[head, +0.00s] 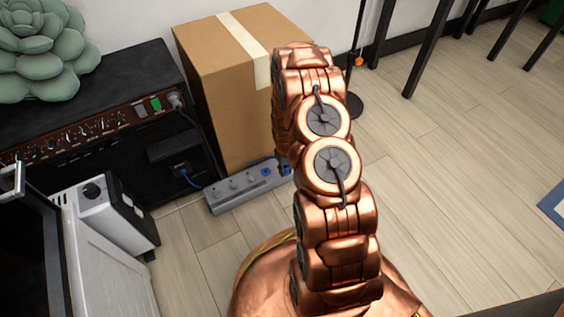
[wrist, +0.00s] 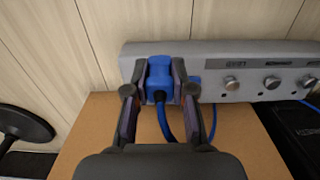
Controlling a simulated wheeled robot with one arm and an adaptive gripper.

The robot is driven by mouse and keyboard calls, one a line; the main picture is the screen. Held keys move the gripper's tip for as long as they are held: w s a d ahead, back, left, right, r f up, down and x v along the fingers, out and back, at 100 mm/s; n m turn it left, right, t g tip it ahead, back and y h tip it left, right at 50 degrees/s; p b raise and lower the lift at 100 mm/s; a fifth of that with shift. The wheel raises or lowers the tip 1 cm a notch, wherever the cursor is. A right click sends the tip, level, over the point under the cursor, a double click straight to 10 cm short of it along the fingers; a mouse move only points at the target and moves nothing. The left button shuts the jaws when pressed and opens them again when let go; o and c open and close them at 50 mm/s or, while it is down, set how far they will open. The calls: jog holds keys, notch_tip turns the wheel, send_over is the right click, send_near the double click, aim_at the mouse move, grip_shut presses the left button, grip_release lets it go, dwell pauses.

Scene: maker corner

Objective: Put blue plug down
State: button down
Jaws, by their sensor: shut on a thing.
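The blue plug (wrist: 159,78) sits between the fingers of my gripper (wrist: 160,92) in the wrist view, with its blue cord running back below it. My gripper is shut on the plug. The plug is right at the end of the grey power strip (wrist: 215,55), overlapping it in the picture. I cannot tell whether it is seated in a socket. In the head view the strip (head: 236,192) lies on the floor. There my copper arm hides most of the gripper, and only a bit of blue shows beside it at the strip's right end.
A cardboard box (head: 220,90) stands right behind the strip. A black amplifier (head: 120,75) with a green succulent (head: 40,50) on top is at the left. A white and black appliance (head: 110,215) stands nearer on the left. Open wood floor (head: 450,180) lies at the right.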

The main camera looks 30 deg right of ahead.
jog(key=w+d, duration=0.1)
jog(key=w, duration=0.1)
jog(key=w+d+b, duration=0.1)
jog(key=w, duration=0.1)
jog(key=w+d+b, duration=0.1)
jog(key=w, duration=0.2)
jog(key=shift+f, duration=0.4)
notch_tip(320, 180, down, 3)
jog(key=b, duration=0.2)
jog(key=shift+f+b, duration=0.2)
jog(key=shift+b, duration=0.15)
jog(key=shift+w, duration=0.1)
jog(key=shift+f+p, duration=0.35)
jog(key=shift+f, duration=0.3)
jog(key=c, duration=1)
grip_release()
jog(key=shift+r, duration=0.2)
